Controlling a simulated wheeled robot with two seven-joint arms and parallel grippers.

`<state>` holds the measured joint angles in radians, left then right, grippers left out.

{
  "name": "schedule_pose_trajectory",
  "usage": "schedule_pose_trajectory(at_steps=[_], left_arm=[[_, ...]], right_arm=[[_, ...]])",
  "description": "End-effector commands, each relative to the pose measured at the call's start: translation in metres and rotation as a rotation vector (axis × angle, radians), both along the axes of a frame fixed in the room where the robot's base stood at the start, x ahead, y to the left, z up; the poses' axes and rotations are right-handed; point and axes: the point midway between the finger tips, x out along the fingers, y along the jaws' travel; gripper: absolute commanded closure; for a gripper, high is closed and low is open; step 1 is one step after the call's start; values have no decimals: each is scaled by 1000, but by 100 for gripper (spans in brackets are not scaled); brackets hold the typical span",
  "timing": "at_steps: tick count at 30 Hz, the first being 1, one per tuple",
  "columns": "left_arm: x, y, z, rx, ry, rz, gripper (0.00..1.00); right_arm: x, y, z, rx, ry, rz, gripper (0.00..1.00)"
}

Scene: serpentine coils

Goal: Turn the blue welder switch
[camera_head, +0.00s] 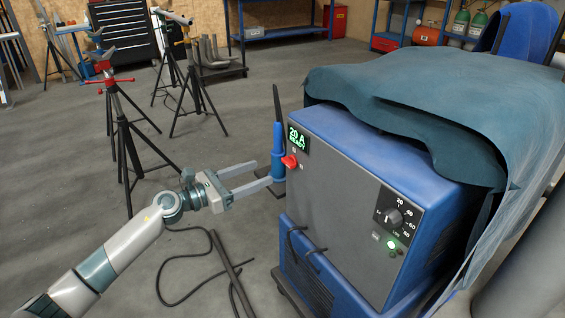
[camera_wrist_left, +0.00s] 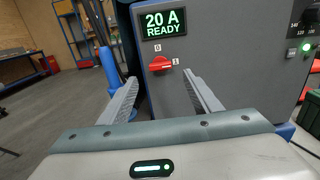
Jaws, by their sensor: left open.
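The blue welder (camera_head: 335,205) has a grey front panel and stands right of centre in the head view. Its red rotary switch (camera_head: 289,161) sits at the panel's upper left, below a lit display (camera_head: 298,138) reading "20 A READY". In the left wrist view the switch (camera_wrist_left: 160,64) lies roughly level, with a 0 mark above and a 1 mark at its right. My left gripper (camera_head: 263,174) is open and empty, its fingers pointing at the panel just left of the switch. In the wrist view the switch shows between the fingertips (camera_wrist_left: 160,78), apart from them.
A teal cloth (camera_head: 430,95) drapes over the welder's top. A dial (camera_head: 394,216) and a lit green lamp (camera_head: 391,244) are at the panel's right. A blue torch (camera_head: 278,150) stands beside the welder. Cables (camera_head: 185,258) lie on the floor. Tripod stands (camera_head: 123,135) are at the left.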

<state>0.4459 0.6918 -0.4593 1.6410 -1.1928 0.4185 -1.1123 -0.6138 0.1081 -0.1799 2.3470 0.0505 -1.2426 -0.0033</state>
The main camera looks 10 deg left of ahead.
Motion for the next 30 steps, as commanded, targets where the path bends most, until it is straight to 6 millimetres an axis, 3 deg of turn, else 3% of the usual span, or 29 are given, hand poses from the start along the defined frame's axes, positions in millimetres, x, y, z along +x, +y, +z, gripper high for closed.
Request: schedule_pose_trajectory(at_steps=[9,15,30], left_arm=[[41,-41,2,-3,-1,0,42],[59,-59,0,-2,1,0,42],[67,-67,0,0,0,0,42]], right_arm=[[-3,-11,-2,-28,38,-11,69],[-2,-13,-3,-35,46,-13,69],[-2,-11,0,-30,40,-9,69]])
